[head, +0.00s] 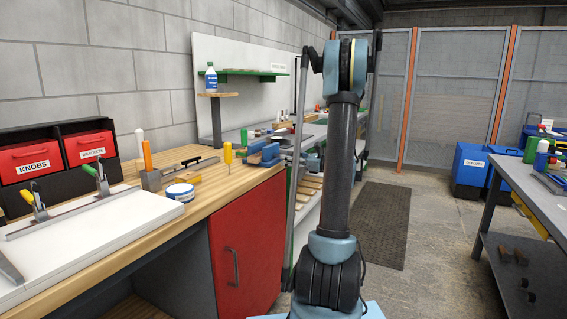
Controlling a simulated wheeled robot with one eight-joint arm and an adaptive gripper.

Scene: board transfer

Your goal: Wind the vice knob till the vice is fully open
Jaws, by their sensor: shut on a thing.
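A small blue vice (264,154) stands at the far right end of the wooden workbench (205,210). It is small in the head view. Its knob and the gap between its jaws cannot be made out. My arm rises in the middle of the picture, to the right of the vice, and bends at the top. My gripper is not visible, so its place relative to the knob cannot be told.
A yellow-handled tool (228,153), a white-and-blue tape roll (181,193) and a white board (95,235) with clamps are on the bench. Red bins (90,147) stand at the left. A grey table (530,180) is at the right.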

